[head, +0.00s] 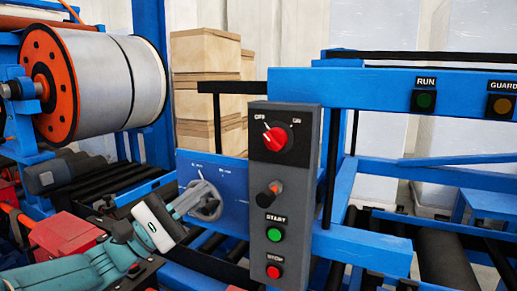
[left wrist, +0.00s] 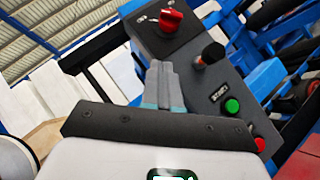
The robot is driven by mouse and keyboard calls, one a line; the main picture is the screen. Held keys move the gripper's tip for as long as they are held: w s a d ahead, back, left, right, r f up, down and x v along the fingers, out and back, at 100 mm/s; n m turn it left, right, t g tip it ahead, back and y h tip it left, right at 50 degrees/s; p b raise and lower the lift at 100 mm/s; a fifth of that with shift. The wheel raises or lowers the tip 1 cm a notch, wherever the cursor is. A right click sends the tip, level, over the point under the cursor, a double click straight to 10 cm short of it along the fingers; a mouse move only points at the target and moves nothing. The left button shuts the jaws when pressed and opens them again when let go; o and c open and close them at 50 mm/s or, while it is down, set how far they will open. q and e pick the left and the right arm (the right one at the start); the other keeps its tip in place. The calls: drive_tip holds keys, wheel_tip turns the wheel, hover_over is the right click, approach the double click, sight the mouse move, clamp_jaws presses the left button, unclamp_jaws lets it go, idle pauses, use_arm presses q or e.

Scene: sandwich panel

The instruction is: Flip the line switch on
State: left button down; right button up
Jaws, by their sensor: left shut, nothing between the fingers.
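The line switch (head: 275,138) is a red rotary knob on a black plate at the top of a grey control box (head: 290,185). Its white pointer leans up and left, toward the OFF label; ON is marked at the right. My left gripper (head: 204,187) is shut and empty, left of the box and below knob height, in front of a blue panel. In the left wrist view the shut fingertips (left wrist: 161,65) point toward the box, below the red knob (left wrist: 171,18), with no visible contact. My right gripper is not in view.
Below the switch are a black knob (head: 269,194), a green START button (head: 274,234) and a red button (head: 273,271). A blue panel (head: 232,180) with a grey handwheel lies behind my gripper. A blue beam with RUN (head: 425,101) and GUARD lamps crosses the right side.

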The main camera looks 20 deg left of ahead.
sight(266, 136)
use_arm(q)
drive_tip(key=shift+a, duration=0.15)
drive_tip(key=p+x, duration=0.1)
drive_tip(key=x, duration=0.3)
drive_tip(key=s+d+r+p+x, duration=0.1)
drive_tip(key=p+x, duration=0.1)
drive_tip(key=x, duration=0.2)
drive_tip(key=s+p+x, duration=0.1)
drive_tip(key=p+x, duration=0.1)
drive_tip(key=x, duration=0.2)
drive_tip(key=shift+w+d+r, duration=0.1)
drive_tip(key=shift+d+r, duration=0.3)
drive_tip(key=shift+d, duration=0.05)
drive_tip(key=shift+w, duration=0.1)
drive_tip(key=shift+m+g+p, duration=0.3)
drive_tip(key=shift+m+g, duration=0.1)
